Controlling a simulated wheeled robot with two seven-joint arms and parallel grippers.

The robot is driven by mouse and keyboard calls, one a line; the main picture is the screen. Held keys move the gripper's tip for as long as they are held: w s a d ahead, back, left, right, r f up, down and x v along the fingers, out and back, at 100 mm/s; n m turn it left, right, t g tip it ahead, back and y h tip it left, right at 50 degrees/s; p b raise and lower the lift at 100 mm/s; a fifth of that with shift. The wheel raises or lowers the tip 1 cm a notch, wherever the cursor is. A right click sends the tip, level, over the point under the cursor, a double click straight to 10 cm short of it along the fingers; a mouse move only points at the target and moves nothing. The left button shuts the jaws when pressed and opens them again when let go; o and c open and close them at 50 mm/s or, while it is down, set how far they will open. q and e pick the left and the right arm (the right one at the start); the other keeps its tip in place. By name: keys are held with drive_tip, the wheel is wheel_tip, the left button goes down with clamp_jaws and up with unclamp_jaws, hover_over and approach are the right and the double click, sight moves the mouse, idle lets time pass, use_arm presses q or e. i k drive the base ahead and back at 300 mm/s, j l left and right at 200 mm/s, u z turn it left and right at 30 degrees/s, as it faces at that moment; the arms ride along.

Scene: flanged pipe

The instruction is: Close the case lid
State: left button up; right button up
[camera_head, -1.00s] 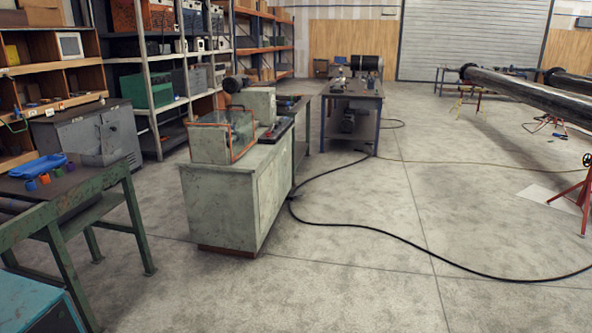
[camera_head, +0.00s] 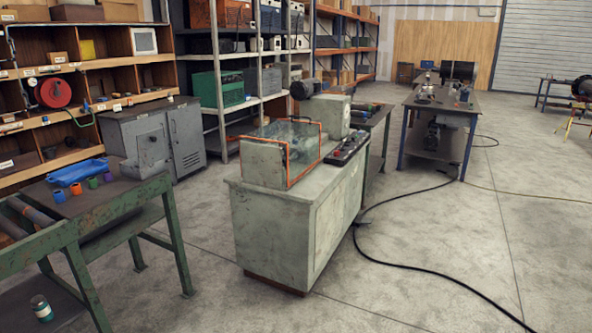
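I cannot make out a case with a lid for certain in this view. A dark, flat object with a red part (camera_head: 347,148) lies on the pale green machine cabinet, right of the orange-framed clear guard; I cannot tell whether it is a case. Neither of my grippers nor my arms is in view.
A green-legged bench (camera_head: 95,205) at the left holds a blue tray (camera_head: 76,172) and several small coloured cups. The machine cabinet (camera_head: 297,225) stands mid-floor. A grey cabinet (camera_head: 160,137) and shelving (camera_head: 240,90) stand behind. A black cable (camera_head: 420,270) crosses the open floor at right.

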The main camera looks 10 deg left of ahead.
sight(150, 147)
drive_tip(key=i+u, duration=0.5)
drive_tip(key=i+l+u, duration=0.1)
drive_tip(key=i+u, duration=0.35)
drive_tip(key=i+l+u, duration=0.35)
drive_tip(key=i+u, duration=0.15)
